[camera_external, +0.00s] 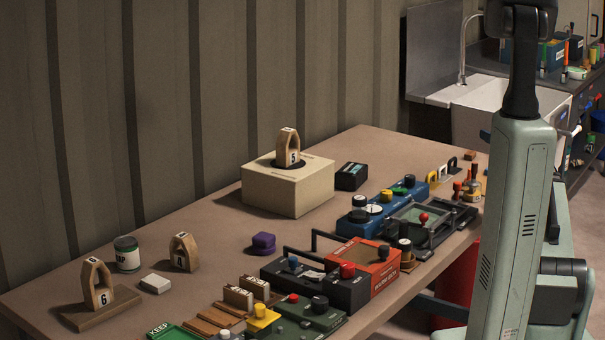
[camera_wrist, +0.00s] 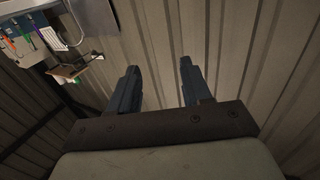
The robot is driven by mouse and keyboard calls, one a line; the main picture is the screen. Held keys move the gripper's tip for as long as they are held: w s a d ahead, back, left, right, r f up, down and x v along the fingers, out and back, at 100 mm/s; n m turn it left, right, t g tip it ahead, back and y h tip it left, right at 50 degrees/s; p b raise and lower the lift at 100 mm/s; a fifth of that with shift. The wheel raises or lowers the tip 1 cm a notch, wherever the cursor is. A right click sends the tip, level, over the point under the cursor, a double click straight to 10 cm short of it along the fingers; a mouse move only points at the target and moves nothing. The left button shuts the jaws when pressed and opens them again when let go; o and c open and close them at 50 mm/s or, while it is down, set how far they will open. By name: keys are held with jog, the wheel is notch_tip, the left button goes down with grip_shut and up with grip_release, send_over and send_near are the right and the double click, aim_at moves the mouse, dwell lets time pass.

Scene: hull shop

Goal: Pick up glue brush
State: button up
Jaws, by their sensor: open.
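I cannot pick out a glue brush for certain in either view. Small upright coloured handles (camera_external: 566,52) stand by the sink at the far right, too small to name. Coloured sticks also show at the upper left of the wrist view (camera_wrist: 22,38). My gripper (camera_wrist: 158,72) is open and empty in the wrist view, with its two dark fingers apart and the corrugated wall behind them. In the external view my arm stands at the right and my gripper is out of frame.
A white sink (camera_external: 490,110) is behind. The bench's back left is clear.

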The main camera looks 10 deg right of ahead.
send_near(477, 166)
jog(key=x, duration=0.3)
jog(key=shift+x, duration=4)
jog(key=shift+s, duration=0.1)
grip_shut()
